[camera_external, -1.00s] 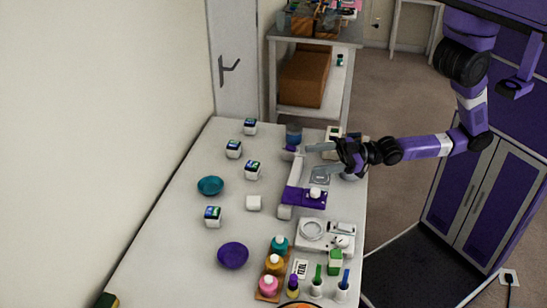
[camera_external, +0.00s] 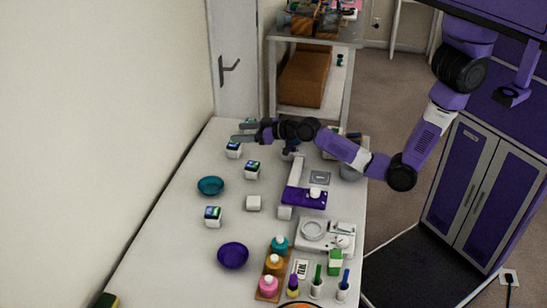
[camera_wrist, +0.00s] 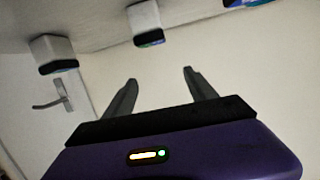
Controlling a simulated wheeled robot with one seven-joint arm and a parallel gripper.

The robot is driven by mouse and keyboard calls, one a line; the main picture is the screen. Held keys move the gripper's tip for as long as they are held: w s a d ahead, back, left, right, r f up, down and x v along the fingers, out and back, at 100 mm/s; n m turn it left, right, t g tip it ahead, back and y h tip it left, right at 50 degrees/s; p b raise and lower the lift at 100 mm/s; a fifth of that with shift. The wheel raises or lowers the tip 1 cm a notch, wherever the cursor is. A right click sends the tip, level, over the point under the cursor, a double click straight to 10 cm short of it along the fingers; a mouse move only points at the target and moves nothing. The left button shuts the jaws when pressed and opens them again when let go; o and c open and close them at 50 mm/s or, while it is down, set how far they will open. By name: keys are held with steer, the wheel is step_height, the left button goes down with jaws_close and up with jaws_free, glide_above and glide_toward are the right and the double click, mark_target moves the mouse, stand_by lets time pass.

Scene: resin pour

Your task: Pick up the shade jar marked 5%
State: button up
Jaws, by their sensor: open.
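Several small white jars with dark, coloured-label tops stand on the table; no percentage is legible, so I cannot tell which is 5%. One jar (camera_external: 233,150) is just below my gripper in the external view, another (camera_external: 252,169) lies nearer the camera, and another (camera_external: 212,216) nearer still. A farther jar is largely hidden by my gripper. My gripper (camera_external: 240,130) is open and empty over the far left of the table. In the wrist view, my gripper (camera_wrist: 159,74) has nothing between its fingers; jars (camera_wrist: 54,53) and (camera_wrist: 146,22) appear beyond them, with another cut off at the top.
A teal bowl (camera_external: 210,186), a purple bowl (camera_external: 233,256) and a white block (camera_external: 253,203) sit on the left half. A purple-and-white device (camera_external: 304,197), a scale (camera_external: 313,231) and several bottles occupy the right and front. A wall runs along the left edge.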

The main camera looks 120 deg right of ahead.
mark_target(226, 146)
steer(key=shift+n+g+y, duration=0.3)
steer(key=shift+g+y, duration=0.1)
steer(key=shift+y, duration=0.3)
steer(key=f, duration=0.2)
steer(key=a+f, duration=0.1)
steer(key=f, duration=0.1)
steer(key=shift+s+f, duration=0.1)
steer(key=shift+f, duration=0.15)
steer(key=shift+d+f, duration=0.1)
steer(key=shift+f, duration=0.15)
steer(key=shift+p+x, duration=0.4)
steer(key=shift+x, duration=3.35)
steer(key=shift+s+d+f, duration=0.1)
steer(key=shift+s, duration=0.05)
steer(key=c, duration=1.3)
jaws_close()
